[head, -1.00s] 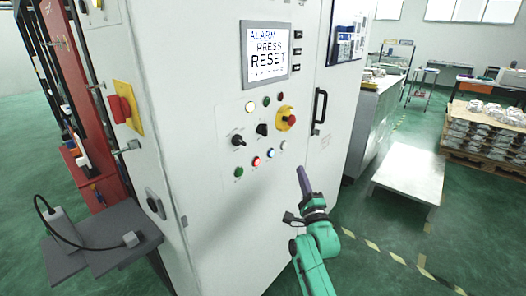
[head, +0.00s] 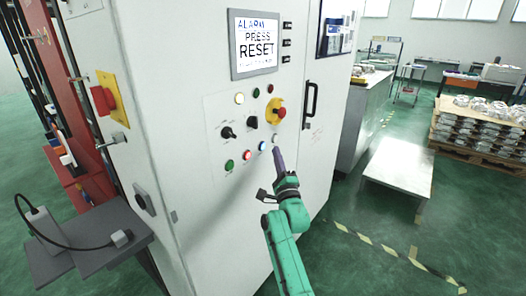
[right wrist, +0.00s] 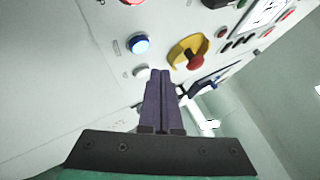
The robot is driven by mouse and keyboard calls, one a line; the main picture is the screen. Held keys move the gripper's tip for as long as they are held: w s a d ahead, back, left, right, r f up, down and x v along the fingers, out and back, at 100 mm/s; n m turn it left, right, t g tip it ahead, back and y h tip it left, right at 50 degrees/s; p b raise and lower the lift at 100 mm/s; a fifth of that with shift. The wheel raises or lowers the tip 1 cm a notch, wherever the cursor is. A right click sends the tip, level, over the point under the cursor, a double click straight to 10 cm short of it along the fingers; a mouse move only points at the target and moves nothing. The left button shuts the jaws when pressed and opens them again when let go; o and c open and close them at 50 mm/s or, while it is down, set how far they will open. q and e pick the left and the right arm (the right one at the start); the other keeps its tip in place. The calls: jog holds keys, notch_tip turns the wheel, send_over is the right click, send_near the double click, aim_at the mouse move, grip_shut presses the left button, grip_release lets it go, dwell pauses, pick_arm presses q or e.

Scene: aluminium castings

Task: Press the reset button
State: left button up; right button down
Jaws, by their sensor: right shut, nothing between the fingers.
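The control cabinet's screen (head: 255,43) reads "ALARM PRESS RESET". Below it, a lower row holds a green button (head: 229,165), a red button (head: 246,154), a lit blue button (head: 262,146) and a white button (head: 275,138). Their labels are too small to read, so I cannot tell which is reset. My right gripper (head: 276,151) is shut and empty, its purple fingertips just below the white button. In the right wrist view the fingers (right wrist: 162,80) point at the panel near the white button (right wrist: 141,71) and the blue button (right wrist: 138,43); contact cannot be told. My left gripper is not in view.
A red emergency stop on a yellow base (head: 278,113) sits just above the white button. A black door handle (head: 309,104) stands out to the right. A black knob (head: 227,132) and a selector (head: 252,122) are above the row. A low white table (head: 398,172) stands right.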

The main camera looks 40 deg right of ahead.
aim_at(262, 146)
jog(key=shift+w+a, duration=0.2)
jog(key=shift+w, duration=0.35)
jog(key=shift+w+a, duration=0.15)
jog(key=shift+w, duration=0.4)
jog(key=shift+b, duration=0.3)
dwell(0.8)
jog(key=shift+w+a, duration=0.15)
jog(key=shift+w, duration=0.25)
jog(key=shift+w+a+b, duration=0.1)
jog(key=shift+w+b, duration=0.2)
jog(key=shift+w, duration=0.05)
dwell(0.6)
jog(key=shift+s, duration=0.15)
jog(key=shift+s+d+p, duration=0.2)
jog(key=shift+s+p, duration=0.2)
jog(key=shift+s, duration=0.25)
